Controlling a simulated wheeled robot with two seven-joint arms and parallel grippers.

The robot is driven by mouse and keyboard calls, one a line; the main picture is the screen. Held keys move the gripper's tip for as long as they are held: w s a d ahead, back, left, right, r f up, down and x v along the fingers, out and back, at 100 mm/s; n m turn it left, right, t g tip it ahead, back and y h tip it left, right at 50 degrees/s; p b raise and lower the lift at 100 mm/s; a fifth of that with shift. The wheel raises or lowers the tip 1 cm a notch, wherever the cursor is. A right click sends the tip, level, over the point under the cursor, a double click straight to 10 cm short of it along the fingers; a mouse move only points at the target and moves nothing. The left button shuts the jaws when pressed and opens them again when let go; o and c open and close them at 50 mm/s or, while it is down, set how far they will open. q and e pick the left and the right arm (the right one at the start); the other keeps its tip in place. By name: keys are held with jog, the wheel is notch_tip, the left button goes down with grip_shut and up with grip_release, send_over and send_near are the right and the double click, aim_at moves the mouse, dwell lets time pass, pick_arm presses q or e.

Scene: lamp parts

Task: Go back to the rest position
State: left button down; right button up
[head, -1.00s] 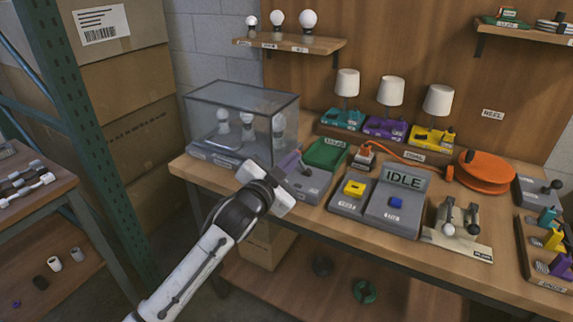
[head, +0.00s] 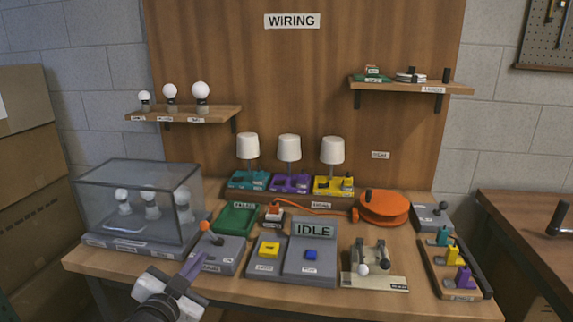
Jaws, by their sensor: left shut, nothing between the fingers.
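My left gripper (head: 187,277) is low at the left of the head view, in front of the table's front edge. Its fingers look closed, with nothing held, and they overlap the near edge of a grey lever box (head: 228,250) in the picture. I cannot tell whether they touch it. My right gripper is not in view.
The wooden bench (head: 215,287) holds a clear glass case (head: 140,190) with bulbs, an IDLE panel (head: 313,230), a clamp fixture (head: 374,281), an orange reel (head: 383,208) and a part tray (head: 463,294). Three lamps (head: 289,150) stand at the back. Another table (head: 520,215) is at right.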

pick_arm(q)
jog(key=s+d+f+n+g+h, duration=0.1)
jog(key=s+d+f+n+g, duration=0.2)
jog(key=s+f, duration=1.1)
jog(key=s+d+f+g, duration=0.2)
jog(key=s+f, duration=0.5)
jog(key=s, duration=0.2)
jog(key=s+d+f+n+g, duration=0.1)
jog(key=s+d+f+g, duration=0.1)
jog(key=s+f, duration=0.5)
jog(key=shift+s+f+n+g+h, duration=0.3)
jog(key=shift+s+f, duration=0.05)
jog(key=shift+s, duration=0.85)
jog(key=shift+a, duration=0.1)
